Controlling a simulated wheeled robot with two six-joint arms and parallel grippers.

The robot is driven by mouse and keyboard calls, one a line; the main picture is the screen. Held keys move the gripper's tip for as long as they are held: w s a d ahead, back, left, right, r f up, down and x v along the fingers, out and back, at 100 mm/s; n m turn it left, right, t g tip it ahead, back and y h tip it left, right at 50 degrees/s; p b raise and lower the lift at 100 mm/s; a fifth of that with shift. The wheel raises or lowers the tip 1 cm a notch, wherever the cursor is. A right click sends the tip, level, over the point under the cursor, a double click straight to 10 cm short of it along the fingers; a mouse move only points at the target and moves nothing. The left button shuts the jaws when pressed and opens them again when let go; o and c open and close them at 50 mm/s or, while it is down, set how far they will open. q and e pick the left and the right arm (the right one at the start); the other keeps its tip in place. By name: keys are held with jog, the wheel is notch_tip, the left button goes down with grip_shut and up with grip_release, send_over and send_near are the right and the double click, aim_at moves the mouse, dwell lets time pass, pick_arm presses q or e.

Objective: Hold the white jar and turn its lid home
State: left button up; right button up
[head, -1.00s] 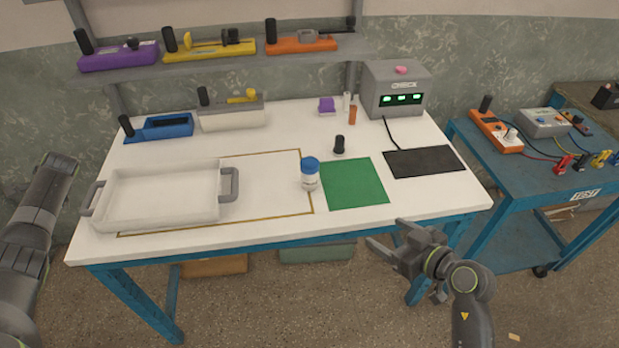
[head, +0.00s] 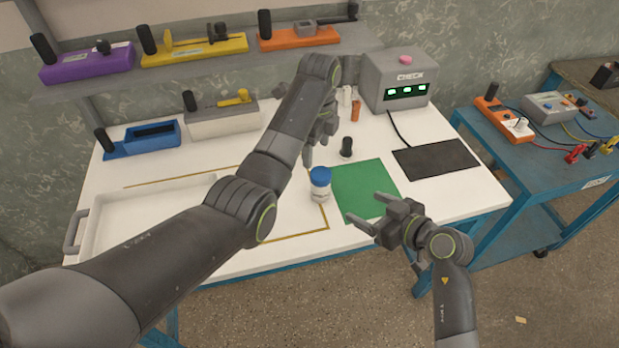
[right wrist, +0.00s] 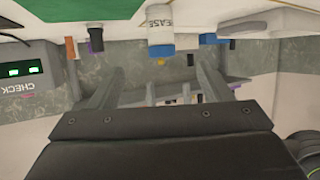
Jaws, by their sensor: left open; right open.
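The white jar (head: 319,193) stands upright on the table at the left edge of the green mat. Its blue lid (head: 320,176) sits on top; I cannot tell how tightly. In the right wrist view, the jar (right wrist: 160,22) and lid (right wrist: 161,50) appear upside down, ahead of the open fingers (right wrist: 160,85). My left gripper (head: 317,147) is open, pointing down just behind and above the lid, apart from it. My right gripper (head: 362,209) is open and empty over the table's front edge, right of and nearer than the jar.
The green mat (head: 367,187) lies right of the jar. A black-capped item (head: 346,148) stands behind it. A white tray (head: 95,235) is at left, partly hidden by my left arm. The CHECK box (head: 395,80) and black pad (head: 436,160) are at right.

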aim_at(327, 188)
pick_arm(q)
jog(key=shift+s+d+r, duration=0.2)
jog(key=shift+s+d, duration=0.05)
jog(key=shift+d, duration=0.45)
pick_arm(e)
jog(key=shift+w+a, duration=0.1)
jog(key=shift+a, duration=0.05)
jog(key=x, duration=1.7)
jog(key=shift+w+a, duration=0.1)
jog(key=shift+w, duration=0.1)
